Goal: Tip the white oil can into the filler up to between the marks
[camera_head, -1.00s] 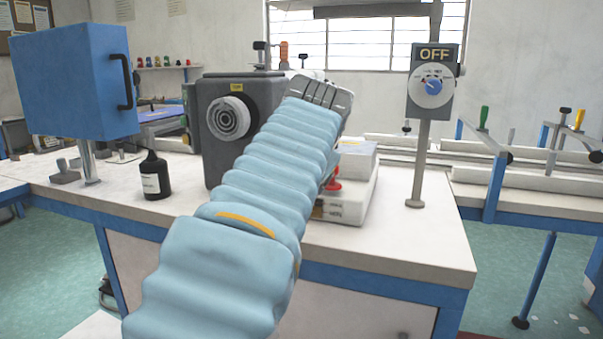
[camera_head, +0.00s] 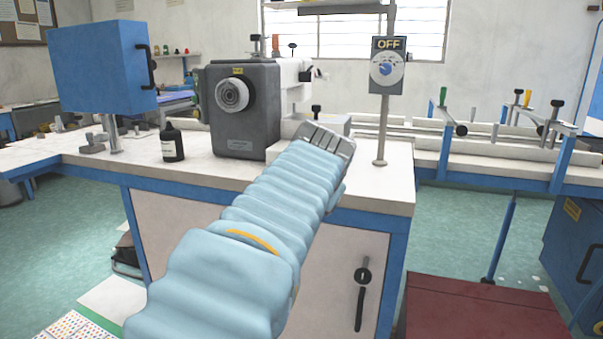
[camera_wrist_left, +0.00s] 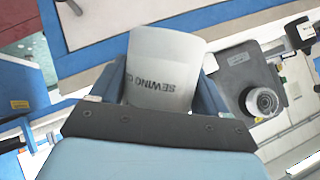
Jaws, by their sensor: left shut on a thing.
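My left gripper (camera_wrist_left: 155,85) is shut on the white oil can (camera_wrist_left: 165,75), whose dark lettering begins "SEWING". The can sits between the two blue-grey fingers in the left wrist view; its spout and far end cannot be made out. In the head view my left gripper (camera_head: 325,142) reaches over the bench's front edge, right of the grey sewing machine (camera_head: 240,125), and hides the can. The machine's round handwheel (camera_head: 232,95) also shows in the left wrist view (camera_wrist_left: 262,103), right of the can. I cannot make out the filler or its marks. My right gripper is not in view.
A black bottle (camera_head: 171,145) with a white label stands left of the machine. A blue box (camera_head: 102,68) on a post is further left. An "OFF" switch box (camera_head: 387,65) on a pole stands right. The bench top (camera_head: 110,157) has free room at the left.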

